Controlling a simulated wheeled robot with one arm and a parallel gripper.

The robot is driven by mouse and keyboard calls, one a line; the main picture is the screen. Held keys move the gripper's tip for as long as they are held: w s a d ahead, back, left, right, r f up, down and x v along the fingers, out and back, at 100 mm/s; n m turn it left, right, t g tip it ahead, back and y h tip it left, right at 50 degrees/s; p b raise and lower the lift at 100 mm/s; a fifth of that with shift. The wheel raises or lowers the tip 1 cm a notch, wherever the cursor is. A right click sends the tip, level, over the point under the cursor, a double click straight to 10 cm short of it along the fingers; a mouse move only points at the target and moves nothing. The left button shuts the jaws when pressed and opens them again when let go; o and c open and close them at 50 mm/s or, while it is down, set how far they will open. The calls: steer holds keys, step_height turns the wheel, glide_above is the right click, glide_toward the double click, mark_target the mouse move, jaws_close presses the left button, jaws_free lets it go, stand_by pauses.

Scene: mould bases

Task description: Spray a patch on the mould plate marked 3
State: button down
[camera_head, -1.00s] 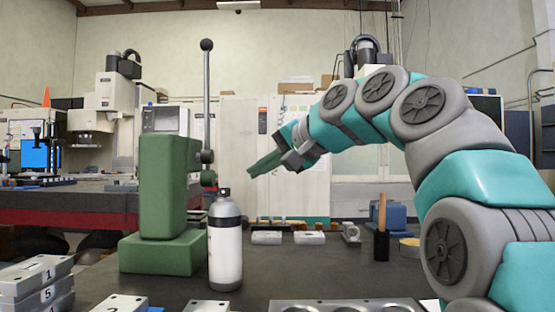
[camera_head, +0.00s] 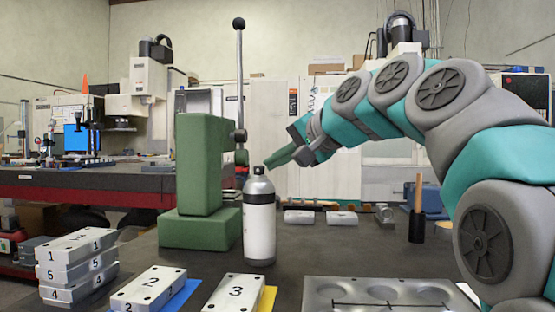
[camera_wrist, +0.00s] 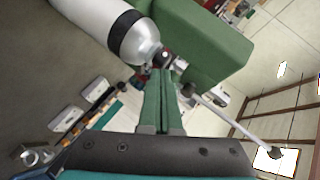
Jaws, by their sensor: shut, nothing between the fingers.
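The mould plate marked 3 (camera_head: 236,291) lies at the front of the dark table on a yellow sheet (camera_head: 267,299). It is a pale grey block with holes in its top. A white spray can (camera_head: 259,225) with a dark shoulder and cap stands upright behind it, beside the green press. The can also shows large at the upper left of the wrist view (camera_wrist: 100,22). My gripper (camera_head: 274,163) is raised in the air just above and right of the can's top, apart from it. Its green fingers (camera_wrist: 162,75) are together and empty.
A green press (camera_head: 203,165) with a tall lever stands left of the can. A plate marked 2 (camera_head: 150,287) on a blue sheet and a stack of plates (camera_head: 78,262) lie to the left. A grey tray (camera_head: 385,297) with round hollows lies at front right, a wooden-handled tool (camera_head: 417,210) behind it.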

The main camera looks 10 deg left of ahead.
steer(key=shift+a+f, duration=0.25)
steer(key=shift+f, duration=0.3)
steer(key=shift+s, duration=0.1)
steer(key=v, duration=0.8)
steer(key=shift+d+r, duration=0.1)
stand_by(2.3)
